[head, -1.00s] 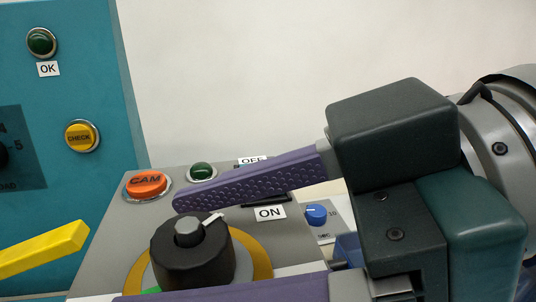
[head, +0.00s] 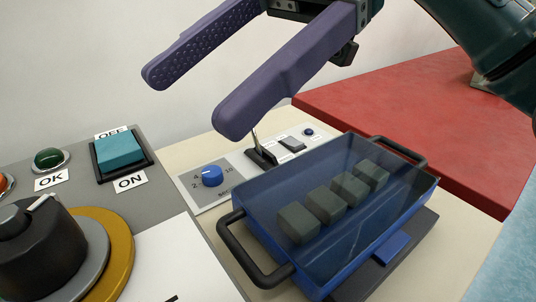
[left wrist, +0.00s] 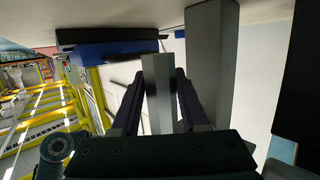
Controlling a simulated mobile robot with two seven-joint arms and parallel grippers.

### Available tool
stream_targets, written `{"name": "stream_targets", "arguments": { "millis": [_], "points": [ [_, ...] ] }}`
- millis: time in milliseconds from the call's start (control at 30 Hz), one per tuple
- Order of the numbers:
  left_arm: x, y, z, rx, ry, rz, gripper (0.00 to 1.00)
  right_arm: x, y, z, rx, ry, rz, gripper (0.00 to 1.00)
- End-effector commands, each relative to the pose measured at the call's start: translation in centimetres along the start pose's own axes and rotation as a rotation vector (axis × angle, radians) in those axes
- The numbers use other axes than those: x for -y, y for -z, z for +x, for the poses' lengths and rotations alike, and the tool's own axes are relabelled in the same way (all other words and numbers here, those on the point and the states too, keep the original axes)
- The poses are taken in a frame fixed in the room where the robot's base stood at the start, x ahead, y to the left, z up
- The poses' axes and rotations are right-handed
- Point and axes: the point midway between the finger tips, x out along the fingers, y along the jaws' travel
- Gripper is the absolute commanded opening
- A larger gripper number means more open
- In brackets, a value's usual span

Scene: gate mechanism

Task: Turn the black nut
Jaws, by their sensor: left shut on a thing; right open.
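The black nut (head: 45,255) is a dark round knob with a white pointer mark, at the lower left of the head view, partly cut off by the edge. It sits on a grey and gold ring (head: 118,250) on a grey panel. My right gripper (head: 195,101), with purple fingers, is open and empty, above and to the right of the nut and well apart from it. In the left wrist view my left gripper (left wrist: 158,112) has its dark fingers shut on a grey bar (left wrist: 158,85). What the bar belongs to is unclear.
A teal OFF/ON switch (head: 121,153) and a green OK button (head: 48,158) are on the panel. A blue clear-lidded box (head: 262,232) with dark blocks inside stands to the right, below a lever switch (head: 261,157) and blue dial (head: 212,176). A red table (head: 400,105) lies behind.

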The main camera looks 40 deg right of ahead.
Motion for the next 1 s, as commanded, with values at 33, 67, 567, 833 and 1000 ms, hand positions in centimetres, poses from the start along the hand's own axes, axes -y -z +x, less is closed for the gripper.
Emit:
{"name": "stream_targets", "arguments": {
  "millis": [33,67,567,833,1000],
  "points": [
    [0.0,0.0,0.1,-0.001,0.0,0.001,0.0,0.6,-1.2,0.8,0.03,0.006,0.017,0.79],
    [0.0,0.0,0.1,-0.001,0.0,0.001,0.0,0.8,-1.8,1.0,0.051,0.003,0.024,0.79],
    [0.0,0.0,0.0,0.0,0.0,0.001,0.0,5.4,-11.7,2.6,0.415,-0.056,0.179,0.79],
    [0.0,0.0,0.0,0.0,0.0,0.001,0.0,9.1,-16.3,1.8,0.625,-0.093,0.293,0.79],
    [0.0,0.0,0.0,0.0,0.0,0.001,0.0,11.9,-18.7,1.3,0.745,-0.115,0.393,0.79]
  ]
}}
